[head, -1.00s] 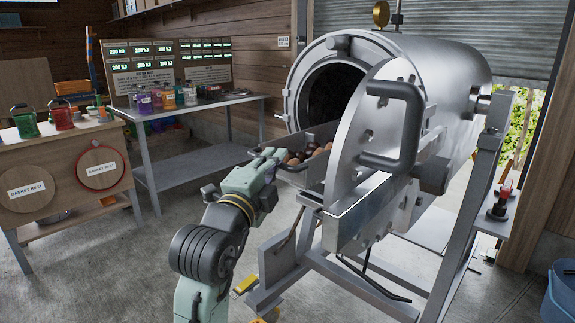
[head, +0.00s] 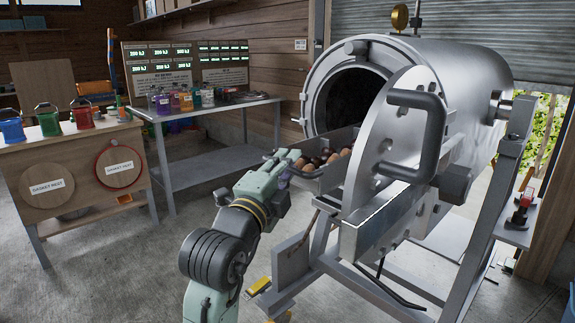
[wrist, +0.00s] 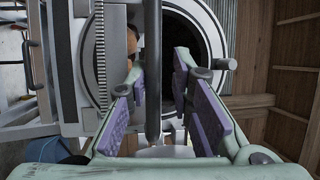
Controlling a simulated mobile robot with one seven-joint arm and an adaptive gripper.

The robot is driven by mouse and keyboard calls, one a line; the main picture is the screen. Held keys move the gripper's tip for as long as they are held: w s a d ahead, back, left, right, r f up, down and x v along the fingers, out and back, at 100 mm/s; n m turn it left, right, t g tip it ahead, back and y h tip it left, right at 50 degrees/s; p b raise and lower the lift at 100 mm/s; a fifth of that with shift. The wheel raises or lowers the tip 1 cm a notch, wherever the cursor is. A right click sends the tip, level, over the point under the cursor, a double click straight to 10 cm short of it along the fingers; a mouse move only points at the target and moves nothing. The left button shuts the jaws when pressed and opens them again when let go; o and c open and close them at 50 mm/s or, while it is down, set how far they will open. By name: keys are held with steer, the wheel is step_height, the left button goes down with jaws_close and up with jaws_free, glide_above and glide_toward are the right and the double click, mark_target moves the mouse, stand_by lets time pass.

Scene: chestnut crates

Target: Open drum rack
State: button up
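The drum rack (head: 330,180) is a grey metal tray holding several brown chestnuts, sticking out of the dark round mouth of the big steel drum (head: 470,75). A dark bar handle (head: 310,173) runs along its outer end. My gripper (head: 287,163) is at that handle, in front of the drum. In the wrist view, my gripper (wrist: 158,72) has its purple-padded fingers apart on either side of a dark bar (wrist: 153,60), with gaps showing. The tray's inner end is hidden by the drum door.
The thick round drum door (head: 385,150) with its big grey handle (head: 430,135) stands open right of the rack. A metal table (head: 200,115) with jars and a wooden bench (head: 85,155) stand to the left.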

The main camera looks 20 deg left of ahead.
steer(key=s+f, duration=0.1)
steer(key=s, duration=1)
steer(key=shift+s+f, duration=0.2)
steer(key=shift+f, duration=0.2)
